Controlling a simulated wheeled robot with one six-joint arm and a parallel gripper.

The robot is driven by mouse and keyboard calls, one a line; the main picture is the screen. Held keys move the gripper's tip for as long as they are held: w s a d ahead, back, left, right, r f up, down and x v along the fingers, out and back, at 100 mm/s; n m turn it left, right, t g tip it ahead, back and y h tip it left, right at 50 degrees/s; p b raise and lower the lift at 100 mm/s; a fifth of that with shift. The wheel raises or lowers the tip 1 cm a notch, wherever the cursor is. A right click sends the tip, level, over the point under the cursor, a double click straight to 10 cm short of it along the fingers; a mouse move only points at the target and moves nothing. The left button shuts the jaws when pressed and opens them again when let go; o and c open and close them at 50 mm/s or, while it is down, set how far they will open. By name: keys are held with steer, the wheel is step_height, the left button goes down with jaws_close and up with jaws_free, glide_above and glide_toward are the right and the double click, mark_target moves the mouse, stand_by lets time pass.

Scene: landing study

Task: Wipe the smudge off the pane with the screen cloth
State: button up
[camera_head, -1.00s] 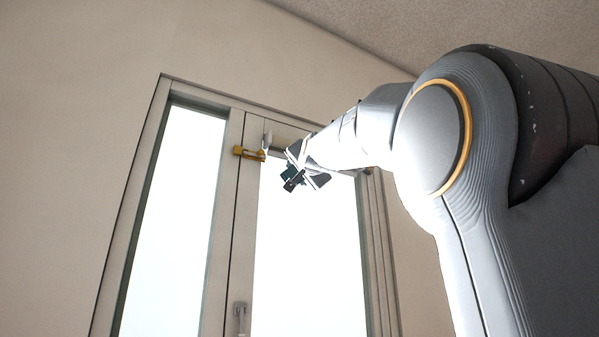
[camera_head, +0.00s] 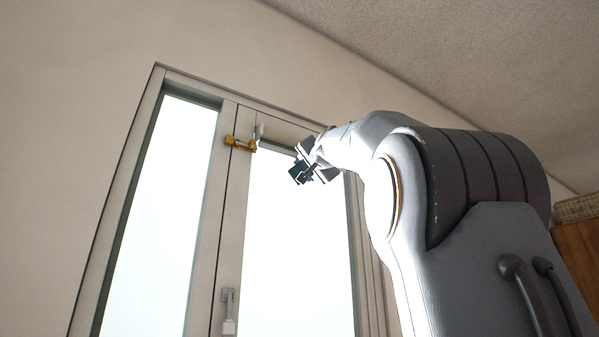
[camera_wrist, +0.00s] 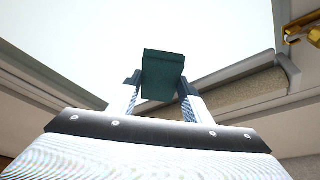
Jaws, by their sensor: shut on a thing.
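My gripper (camera_wrist: 158,88) is shut on a small dark green block, the screen cloth (camera_wrist: 163,72), which sits between its two fingers. In the head view, my gripper (camera_head: 312,166) and the cloth (camera_head: 298,173) are in front of the upper part of the window's right pane (camera_head: 300,240). The pane is bright white and also fills much of the upper wrist view (camera_wrist: 90,40). I cannot tell whether the cloth touches the glass. I cannot make out a smudge on the pane in either view.
A brass latch (camera_head: 240,144) sits on the window frame left of my gripper. A window handle (camera_head: 228,312) is lower on the frame. A left pane (camera_head: 165,210) stands beside it. A wicker basket (camera_head: 577,207) rests on a wooden cabinet (camera_head: 577,250) at the far right.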

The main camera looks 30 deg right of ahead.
steer(key=d+b, duration=0.1)
steer(key=d, duration=0.3)
steer(key=shift+w+d, duration=0.1)
steer(key=shift+d, duration=0.25)
steer(key=shift+a+p, duration=1.3)
steer(key=shift+a, duration=2.3)
steer(key=shift+s+a+r+p, duration=0.1)
steer(key=shift+s+a+p, duration=0.1)
steer(key=shift+a+p, duration=1.4)
steer(key=shift+p, duration=0.65)
steer(key=shift+a+p, duration=0.2)
steer(key=shift+p, duration=0.1)
